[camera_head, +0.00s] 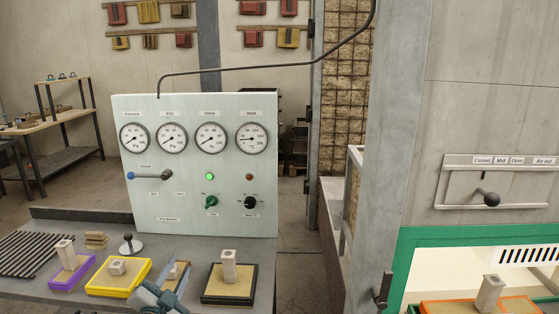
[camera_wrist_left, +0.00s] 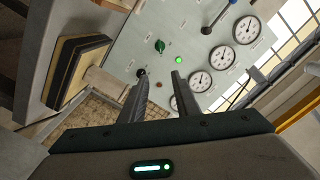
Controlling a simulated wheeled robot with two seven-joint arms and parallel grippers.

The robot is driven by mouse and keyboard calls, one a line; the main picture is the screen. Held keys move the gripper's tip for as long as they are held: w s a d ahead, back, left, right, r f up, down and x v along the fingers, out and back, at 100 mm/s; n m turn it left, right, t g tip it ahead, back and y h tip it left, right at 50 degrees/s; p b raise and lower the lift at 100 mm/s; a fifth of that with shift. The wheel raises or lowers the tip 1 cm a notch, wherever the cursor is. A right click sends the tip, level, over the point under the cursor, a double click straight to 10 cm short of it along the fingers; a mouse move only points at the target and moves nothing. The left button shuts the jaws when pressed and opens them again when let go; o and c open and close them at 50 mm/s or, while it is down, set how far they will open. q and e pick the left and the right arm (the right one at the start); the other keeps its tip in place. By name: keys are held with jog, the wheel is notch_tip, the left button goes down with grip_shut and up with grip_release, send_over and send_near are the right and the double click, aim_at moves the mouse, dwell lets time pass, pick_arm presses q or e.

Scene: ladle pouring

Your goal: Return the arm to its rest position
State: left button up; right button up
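My left gripper (camera_head: 160,296) shows at the bottom edge of the head view, in front of a blue-framed mold (camera_head: 177,272), and partly hides it. Whether they touch is unclear. In the left wrist view, its two dark fingers (camera_wrist_left: 160,80) stand apart with nothing between them. The pale control panel (camera_head: 195,215) stands behind the bench with several gauges, a lit green lamp (camera_head: 209,177) and a lever (camera_head: 150,175). The panel is tilted in the left wrist view. My right gripper is not seen. No ladle is seen.
The grey bench (camera_head: 30,290) carries a purple-framed mold (camera_head: 70,275), a yellow-framed mold (camera_head: 118,277), a black-framed mold (camera_head: 230,284) and a grate (camera_head: 33,254). A furnace (camera_head: 490,120) with a green frame and an orange-framed mold (camera_head: 480,306) stand at right.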

pick_arm(q)
jog(key=s+d+f+n+g+y, duration=0.1)
jog(key=s+f+n+g, duration=0.5)
jog(key=s+f, duration=1.3)
jog(key=s+d+f+n+g, duration=0.1)
jog(key=s+f+g, duration=0.3)
jog(key=s, duration=0.9)
jog(key=s+d+f+n+g, duration=0.1)
jog(key=s+d+f+g, duration=0.3)
jog(key=s, duration=0.9)
jog(key=w+f+h, duration=0.1)
jog(key=w+f, duration=0.2)
jog(key=f, duration=0.7)
jog(key=w+f, duration=0.3)
jog(key=f, duration=0.6)
jog(key=s+d+f+t, duration=0.1)
jog(key=s+f, duration=0.2)
jog(key=f, duration=0.6)
jog(key=s+d+f+m+t+h, duration=0.1)
jog(key=s+f, duration=0.3)
jog(key=f, duration=0.5)
jog(key=shift+f, duration=0.1)
